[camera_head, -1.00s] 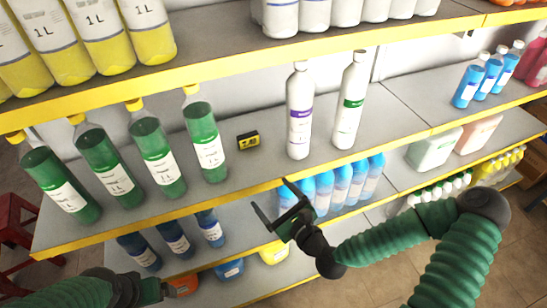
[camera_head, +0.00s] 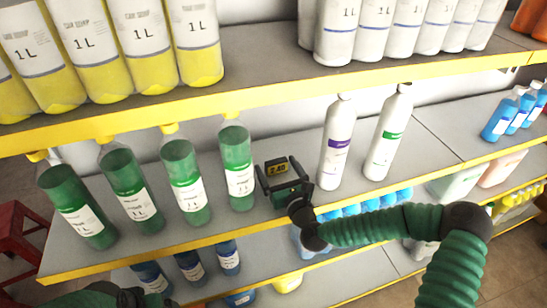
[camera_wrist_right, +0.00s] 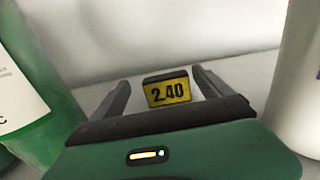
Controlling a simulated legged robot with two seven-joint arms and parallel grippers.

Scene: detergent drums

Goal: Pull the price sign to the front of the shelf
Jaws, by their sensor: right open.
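The price sign (camera_head: 276,166) is a small black block with a yellow face. It stands on the middle shelf (camera_head: 300,214), set back from the yellow front edge, between the green bottles and the white bottles. In the right wrist view the sign (camera_wrist_right: 167,90) reads 2.40 and stands upright. My right gripper (camera_head: 279,172) is open over the shelf, its fingers pointing to the back, one on each side of the sign. In the wrist view the gripper (camera_wrist_right: 160,92) shows gaps between both fingers and the sign. My left arm shows at the bottom left; its gripper's jaws are not clear.
A green bottle (camera_head: 238,170) stands close left of my right gripper, with several more beyond it. A white bottle with a purple label (camera_head: 336,145) stands close on the right. The upper shelf's yellow edge (camera_head: 270,96) runs above. Bare shelf lies in front of the sign.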

